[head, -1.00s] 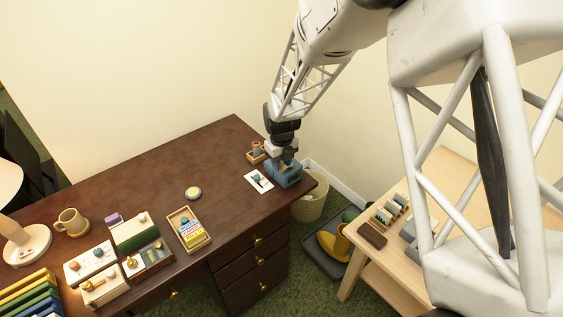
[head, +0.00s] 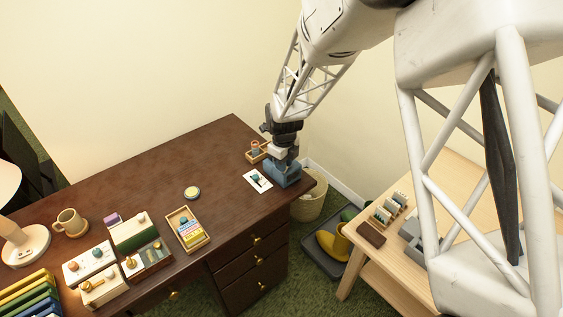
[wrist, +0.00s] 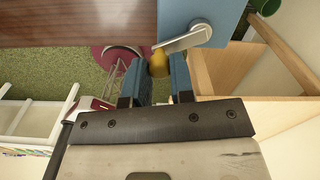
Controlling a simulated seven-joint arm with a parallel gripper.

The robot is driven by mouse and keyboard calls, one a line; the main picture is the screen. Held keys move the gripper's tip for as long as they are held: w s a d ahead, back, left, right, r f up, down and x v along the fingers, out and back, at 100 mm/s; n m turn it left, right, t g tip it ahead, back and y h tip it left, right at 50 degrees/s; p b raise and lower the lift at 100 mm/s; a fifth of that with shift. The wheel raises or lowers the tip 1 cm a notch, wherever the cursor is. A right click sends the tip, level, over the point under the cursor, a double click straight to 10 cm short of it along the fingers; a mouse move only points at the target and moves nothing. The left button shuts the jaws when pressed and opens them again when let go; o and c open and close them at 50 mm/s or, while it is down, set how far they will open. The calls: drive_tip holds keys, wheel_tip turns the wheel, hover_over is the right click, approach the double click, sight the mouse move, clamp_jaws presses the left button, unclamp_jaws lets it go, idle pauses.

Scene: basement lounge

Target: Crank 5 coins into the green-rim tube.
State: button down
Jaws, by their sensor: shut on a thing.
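A blue box (head: 288,176) stands at the right end of the dark desk; it also shows in the wrist view (wrist: 205,10). In the wrist view a silver crank arm (wrist: 186,39) on it ends in a brass knob (wrist: 159,68). My gripper (wrist: 158,62) has its two blue fingers on either side of this knob, shut on it. In the head view my gripper (head: 284,156) hides the crank and part of the box. A green piece (wrist: 266,5) shows at the wrist view's top edge; I cannot tell whether it is the green-rim tube. No coins are clearly visible.
A small wooden holder (head: 254,155) stands behind the box, and a white card (head: 258,182) lies to its left. A wooden tray (head: 186,229), several small boxes, a mug (head: 71,222) and a lamp are farther left. A bin (head: 309,207) stands below the desk's right end.

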drive_tip(key=w+d+n, duration=0.1)
drive_tip(key=d+n, duration=0.1)
drive_tip(key=n, duration=0.6)
drive_tip(key=w+d+n, duration=0.1)
drive_tip(key=w+n, duration=0.1)
drive_tip(key=n, duration=0.5)
drive_tip(key=w+d+n, duration=0.2)
drive_tip(key=n, duration=0.6)
drive_tip(key=shift+w+d+n, duration=0.1)
drive_tip(key=shift+d+n, duration=0.2)
drive_tip(key=shift+d, duration=0.05)
drive_tip(key=shift+w+a+n, duration=0.2)
drive_tip(key=shift+w+n, duration=0.2)
drive_tip(key=shift+n, duration=0.75)
drive_tip(key=shift+w+a+n, duration=0.25)
drive_tip(key=shift+w+n, duration=0.1)
drive_tip(key=shift+n, duration=0.85)
drive_tip(key=shift+w+a+n, duration=0.2)
drive_tip(key=shift+w+n, duration=0.2)
drive_tip(key=shift+n, duration=0.75)
drive_tip(key=c, duration=1)
unclamp_jaws()
